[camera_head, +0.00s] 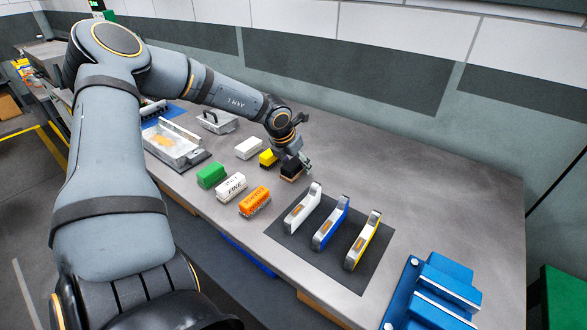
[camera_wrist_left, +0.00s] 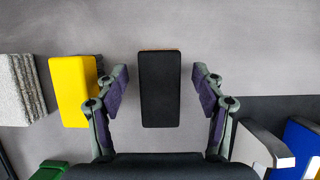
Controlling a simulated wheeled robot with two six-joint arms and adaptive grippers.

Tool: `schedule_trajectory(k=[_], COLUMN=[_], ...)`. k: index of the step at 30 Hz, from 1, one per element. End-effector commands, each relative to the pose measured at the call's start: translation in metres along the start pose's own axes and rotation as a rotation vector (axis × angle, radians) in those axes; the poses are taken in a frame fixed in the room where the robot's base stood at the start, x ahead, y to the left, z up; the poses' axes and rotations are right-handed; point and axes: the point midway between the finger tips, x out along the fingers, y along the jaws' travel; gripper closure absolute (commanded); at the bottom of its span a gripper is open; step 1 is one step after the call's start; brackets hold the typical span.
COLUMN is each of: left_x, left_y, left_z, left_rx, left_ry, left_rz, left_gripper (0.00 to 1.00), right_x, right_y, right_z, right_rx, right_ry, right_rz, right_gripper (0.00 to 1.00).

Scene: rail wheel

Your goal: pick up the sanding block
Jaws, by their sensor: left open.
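A black-topped block (camera_wrist_left: 160,88) with a tan lower edge lies on the grey table. It also shows in the head view (camera_head: 290,174), partly hidden by my left gripper (camera_head: 299,163). In the left wrist view my left gripper (camera_wrist_left: 160,78) is open, with one finger on each side of the block and a gap on both sides. Nothing is held. Which of the several blocks is called the sanding block is not marked in the pictures.
A yellow block (camera_head: 267,158), a pale block (camera_head: 248,148), a green block (camera_head: 211,175), a white block marked FINE (camera_head: 231,187) and an orange block (camera_head: 255,201) lie nearby. Three gauge-like tools, including a blue one (camera_head: 331,224), lie on a dark mat (camera_head: 291,246). A blue fixture (camera_head: 436,292) stands front right.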

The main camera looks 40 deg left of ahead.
Motion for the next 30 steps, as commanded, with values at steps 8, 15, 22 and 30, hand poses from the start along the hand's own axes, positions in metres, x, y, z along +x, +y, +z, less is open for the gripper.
schedule_trajectory(k=[8,15,22,30], left_x=[0.000,0.000,-0.002,-0.045], left_y=[0.000,0.000,0.000,-0.013], left_z=[0.000,0.000,0.001,0.013], left_rx=[0.000,0.000,0.000,0.004], left_ry=[0.000,0.000,-0.001,-0.008], left_rz=[0.000,0.000,0.000,-0.003], left_gripper=[0.66,0.91,0.91,0.91], right_x=[0.000,0.000,0.002,0.019], right_y=[0.000,0.000,0.000,0.000], right_z=[0.000,-0.001,-0.001,0.000], right_rx=[0.000,0.000,0.000,-0.001], right_ry=[0.000,0.002,0.002,0.002], right_rz=[0.000,0.000,0.001,0.002], right_gripper=[0.60,0.60,0.60,0.60])
